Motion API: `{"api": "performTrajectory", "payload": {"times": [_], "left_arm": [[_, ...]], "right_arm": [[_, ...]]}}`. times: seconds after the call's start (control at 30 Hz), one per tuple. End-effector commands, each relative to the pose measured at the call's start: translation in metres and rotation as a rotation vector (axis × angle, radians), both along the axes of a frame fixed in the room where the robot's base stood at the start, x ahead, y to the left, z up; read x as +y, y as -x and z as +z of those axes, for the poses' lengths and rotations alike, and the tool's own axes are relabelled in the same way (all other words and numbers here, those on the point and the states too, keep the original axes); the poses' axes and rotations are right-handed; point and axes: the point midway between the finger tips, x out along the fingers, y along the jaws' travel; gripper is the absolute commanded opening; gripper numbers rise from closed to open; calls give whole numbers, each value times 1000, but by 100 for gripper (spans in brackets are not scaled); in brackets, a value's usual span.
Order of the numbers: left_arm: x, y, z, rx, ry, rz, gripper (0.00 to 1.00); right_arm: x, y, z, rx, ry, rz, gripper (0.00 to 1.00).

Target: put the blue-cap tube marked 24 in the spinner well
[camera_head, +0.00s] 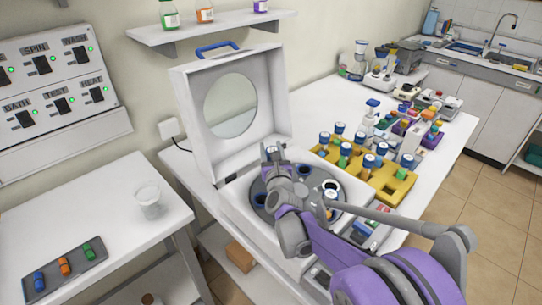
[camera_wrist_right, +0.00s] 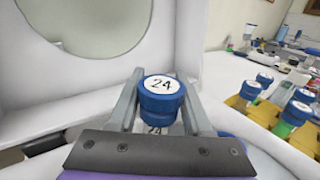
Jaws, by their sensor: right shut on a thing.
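The blue-cap tube marked 24 (camera_wrist_right: 162,85) is upright between the two fingers of my right gripper (camera_wrist_right: 160,100), which is shut on it. In the head view my right gripper (camera_head: 272,153) is over the back of the open spinner; its arm hides part of the spinner and most of the held tube. The spinner (camera_head: 237,212) is a white box with a raised lid (camera_head: 183,117) that has a round window. Its grey rotor (camera_head: 262,214) has dark round wells, some hidden by my arm. I cannot tell whether the tube's lower end is inside a well. My left gripper is out of view.
A yellow rack (camera_head: 400,187) with several blue-cap tubes stands right of the spinner. A purple rack (camera_head: 431,138) and bench devices are beyond it. A switch panel (camera_head: 52,82) is on the wall. A side table (camera_head: 110,235) holds a cup (camera_head: 148,203) and a grey tray (camera_head: 88,262).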

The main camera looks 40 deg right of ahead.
Motion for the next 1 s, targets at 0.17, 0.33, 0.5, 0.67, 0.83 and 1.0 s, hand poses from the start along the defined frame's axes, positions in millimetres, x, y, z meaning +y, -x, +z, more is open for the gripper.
{"api": "performTrajectory", "payload": {"times": [0.17,0.33,0.5,0.67,0.83,1.0], "left_arm": [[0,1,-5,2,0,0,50],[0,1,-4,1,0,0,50],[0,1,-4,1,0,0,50],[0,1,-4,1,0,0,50],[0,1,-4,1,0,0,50],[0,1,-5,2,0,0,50]], "right_arm": [[0,0,-19,-1,-2,1,0],[0,0,-18,-1,-2,1,55],[0,0,-18,-1,-1,1,79],[0,0,-17,-1,-1,1,79],[3,3,-17,-1,-1,1,79],[16,25,-17,-1,-1,1,79]]}}
